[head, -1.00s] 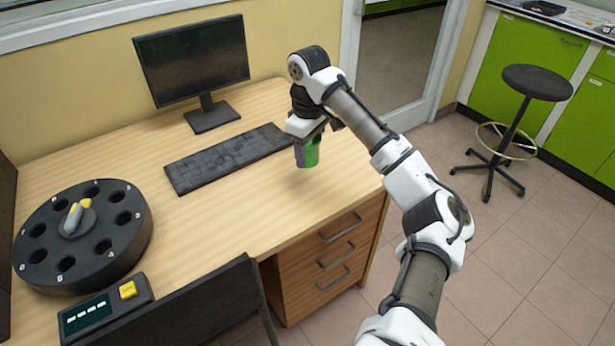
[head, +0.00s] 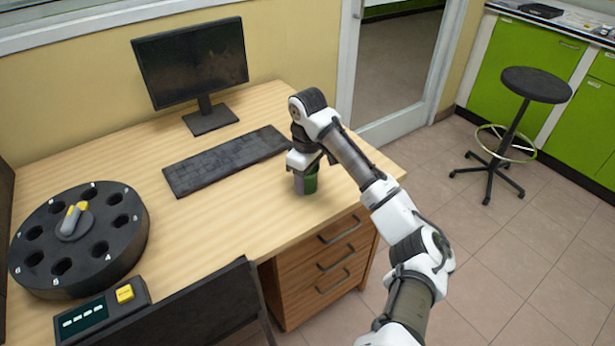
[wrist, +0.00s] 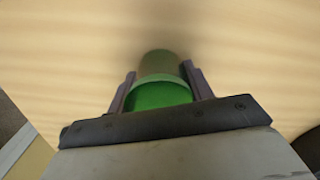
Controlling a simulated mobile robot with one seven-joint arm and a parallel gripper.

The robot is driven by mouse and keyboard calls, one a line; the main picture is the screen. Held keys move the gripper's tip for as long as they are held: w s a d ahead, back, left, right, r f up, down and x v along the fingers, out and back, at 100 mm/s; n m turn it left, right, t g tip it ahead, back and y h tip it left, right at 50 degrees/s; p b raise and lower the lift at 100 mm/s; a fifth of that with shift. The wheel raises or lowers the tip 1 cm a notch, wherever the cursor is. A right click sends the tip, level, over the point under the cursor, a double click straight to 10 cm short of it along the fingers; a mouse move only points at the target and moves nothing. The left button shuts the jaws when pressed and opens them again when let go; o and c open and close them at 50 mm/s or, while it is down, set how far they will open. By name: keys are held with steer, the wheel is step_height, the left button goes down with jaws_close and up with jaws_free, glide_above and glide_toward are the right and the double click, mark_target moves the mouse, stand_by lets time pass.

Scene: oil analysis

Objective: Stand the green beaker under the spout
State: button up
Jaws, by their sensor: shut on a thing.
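The green beaker (head: 306,182) is at the right part of the wooden desk, upright, at or just above the desk top; I cannot tell if it touches. My gripper (head: 305,168) points down over it and is shut on it. In the wrist view the green beaker (wrist: 160,94) sits between the two fingers of my gripper (wrist: 158,88), one on each side. No spout can be made out in either view.
A black carousel (head: 78,240) with numbered holes stands on the desk (head: 215,225) at left, with a yellow-buttoned control box (head: 95,310) before it. A keyboard (head: 225,160) and monitor (head: 192,62) are behind. The desk between carousel and beaker is clear.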

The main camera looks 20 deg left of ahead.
steer(key=o, duration=1)
steer(key=shift+c, duration=0.2)
steer(key=shift+r, duration=0.1)
step_height(320, 180, up, 12)
steer(key=p, duration=0.1)
